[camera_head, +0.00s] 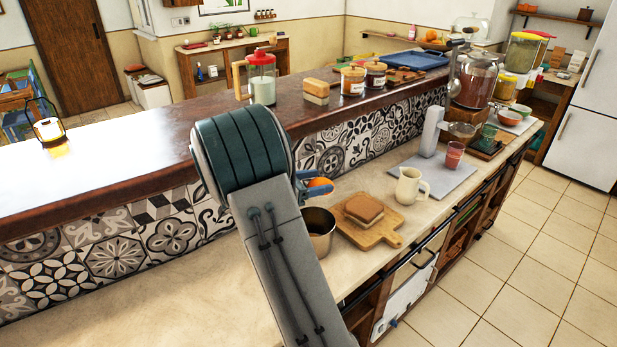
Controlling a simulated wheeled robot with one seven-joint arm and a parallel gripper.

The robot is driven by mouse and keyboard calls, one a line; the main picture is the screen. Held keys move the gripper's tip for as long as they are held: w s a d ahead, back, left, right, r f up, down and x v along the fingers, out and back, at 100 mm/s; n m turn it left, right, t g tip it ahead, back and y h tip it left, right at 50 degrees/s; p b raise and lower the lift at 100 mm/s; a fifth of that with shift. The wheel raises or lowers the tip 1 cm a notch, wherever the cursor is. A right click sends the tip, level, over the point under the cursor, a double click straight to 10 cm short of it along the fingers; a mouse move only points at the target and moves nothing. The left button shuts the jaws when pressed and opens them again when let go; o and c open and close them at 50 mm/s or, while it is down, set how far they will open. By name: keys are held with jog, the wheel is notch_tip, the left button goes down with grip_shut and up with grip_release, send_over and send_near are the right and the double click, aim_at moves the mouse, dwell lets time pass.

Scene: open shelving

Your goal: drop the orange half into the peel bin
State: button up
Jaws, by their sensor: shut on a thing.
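The orange half (319,183) shows as a small orange patch at my gripper (318,188), beside my arm near the middle of the view. My gripper is shut on it, and its blue fingers are partly hidden behind my arm. A metal bin (321,231), which looks like the peel bin, stands upright on the lower counter. The orange half appears above the bin's rim in the picture. My arm covers the bin's left side, and I cannot see its inside well.
Right of the bin, a wooden board (385,236) holds a sandwich-like block (364,208). A cream mug (409,186) and a red drink glass (454,155) stand farther right. The raised bar top (140,165) runs behind. The lower counter's front left is clear.

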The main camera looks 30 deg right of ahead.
notch_tip(320, 180, down, 6)
jog(key=b, duration=0.4)
jog(key=shift+a+r, duration=0.1)
jog(key=o, duration=1.2)
jog(key=shift+c, duration=0.2)
jog(key=shift+a, duration=0.1)
jog(key=a+r+b, duration=0.2)
jog(key=a, duration=1.1)
jog(key=shift+w+a, duration=0.25)
jog(key=shift+w, duration=0.05)
jog(key=shift+r, duration=0.1)
